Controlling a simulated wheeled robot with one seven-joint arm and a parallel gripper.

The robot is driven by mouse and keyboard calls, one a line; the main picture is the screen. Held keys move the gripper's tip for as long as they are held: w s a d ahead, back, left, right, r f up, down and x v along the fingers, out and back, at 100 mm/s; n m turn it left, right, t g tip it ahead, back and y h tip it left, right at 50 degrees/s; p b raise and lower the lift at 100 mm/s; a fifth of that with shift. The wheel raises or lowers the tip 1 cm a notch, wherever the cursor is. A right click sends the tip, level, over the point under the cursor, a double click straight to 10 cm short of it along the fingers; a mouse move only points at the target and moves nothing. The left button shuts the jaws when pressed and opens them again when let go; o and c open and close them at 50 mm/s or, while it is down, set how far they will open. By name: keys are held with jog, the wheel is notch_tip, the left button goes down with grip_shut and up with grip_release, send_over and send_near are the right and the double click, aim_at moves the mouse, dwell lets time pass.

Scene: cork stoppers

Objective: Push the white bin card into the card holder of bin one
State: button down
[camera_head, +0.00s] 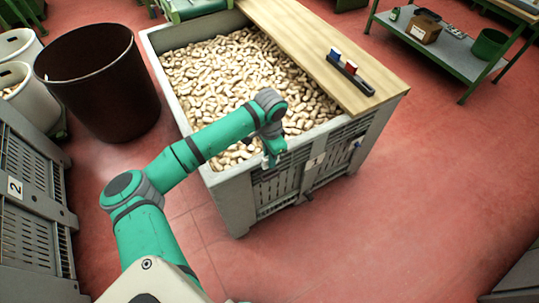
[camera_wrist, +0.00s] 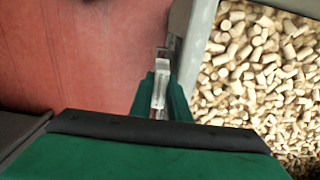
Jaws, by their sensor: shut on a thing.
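Bin one (camera_head: 243,196) is the large grey crate full of corks, and its wall top shows in the wrist view (camera_wrist: 195,45). My gripper (camera_head: 271,158) is at the outer face of its front wall, near the rim. In the wrist view my gripper (camera_wrist: 160,95) is shut on a pale, upright thin piece, which looks like the white bin card (camera_wrist: 160,85). A small light frame (camera_wrist: 166,52) shows just past the card beside the wall; it may be the card holder. I cannot tell whether the card touches it. In the head view the card is mostly hidden.
A wooden board (camera_head: 312,50) with a dark tray of a red and a blue item (camera_head: 350,73) covers the crate's right part. A pale plate (camera_head: 316,162) is on the front wall. A brown tub (camera_head: 100,85) and a crate marked 2 (camera_head: 30,215) stand left.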

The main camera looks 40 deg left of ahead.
jog(key=shift+f, duration=2.25)
jog(key=shift+f, duration=1.65)
dwell(1.4)
jog(key=c, duration=1.6)
grip_release()
notch_tip(320, 180, up, 11)
jog(key=shift+f, duration=0.1)
